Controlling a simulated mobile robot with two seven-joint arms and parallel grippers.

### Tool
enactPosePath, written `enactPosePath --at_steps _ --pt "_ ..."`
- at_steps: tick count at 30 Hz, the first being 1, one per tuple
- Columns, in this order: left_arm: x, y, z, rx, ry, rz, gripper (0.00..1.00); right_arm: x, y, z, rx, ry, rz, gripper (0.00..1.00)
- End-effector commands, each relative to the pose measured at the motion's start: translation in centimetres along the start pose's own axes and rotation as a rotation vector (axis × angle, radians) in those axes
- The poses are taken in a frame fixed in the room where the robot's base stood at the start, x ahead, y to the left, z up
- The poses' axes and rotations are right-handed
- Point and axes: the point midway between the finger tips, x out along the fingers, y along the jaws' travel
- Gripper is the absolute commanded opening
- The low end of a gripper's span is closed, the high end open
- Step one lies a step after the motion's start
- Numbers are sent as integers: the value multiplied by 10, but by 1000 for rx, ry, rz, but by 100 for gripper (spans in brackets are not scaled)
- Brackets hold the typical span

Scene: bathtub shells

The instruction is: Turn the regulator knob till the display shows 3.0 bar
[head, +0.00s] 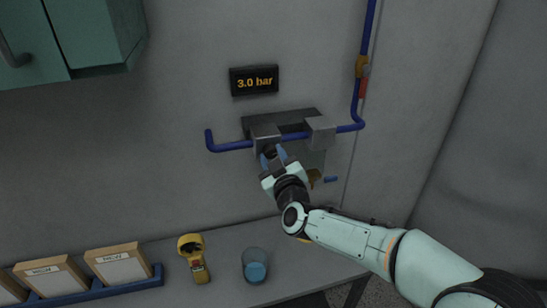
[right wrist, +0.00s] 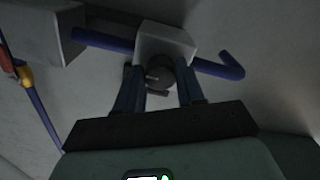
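The display (head: 254,81) on the wall reads 3.0 bar in orange digits. Below it a blue pipe runs through two grey blocks. The dark round regulator knob (right wrist: 160,73) sits on the front of one block (right wrist: 163,42), the left one in the head view. My right gripper (head: 273,158) is at this knob, its blue fingers on either side of it. In the right wrist view the fingers (right wrist: 160,88) appear closed onto the knob's sides, with no clear gap. My left gripper is not in view.
The second grey block (head: 321,132) and the pipe (head: 235,146) are close to my right gripper. A green cabinet (head: 100,35) hangs upper left.

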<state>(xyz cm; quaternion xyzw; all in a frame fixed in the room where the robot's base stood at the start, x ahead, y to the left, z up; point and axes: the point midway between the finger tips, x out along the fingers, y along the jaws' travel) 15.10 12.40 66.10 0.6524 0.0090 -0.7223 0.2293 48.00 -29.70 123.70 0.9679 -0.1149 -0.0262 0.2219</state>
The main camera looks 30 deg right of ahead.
Motion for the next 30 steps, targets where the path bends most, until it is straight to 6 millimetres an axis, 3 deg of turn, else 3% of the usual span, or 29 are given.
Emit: enactPosePath --at_steps 1,2,14,30 --pt "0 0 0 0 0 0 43 0 0 0 0 1 1 54" --pt "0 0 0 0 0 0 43 0 0 0 0 1 1 63" --pt "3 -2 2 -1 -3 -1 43 -7 0 0 0 0 -1 63" --pt "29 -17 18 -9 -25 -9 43 -112 0 1 -1 1 3 63"
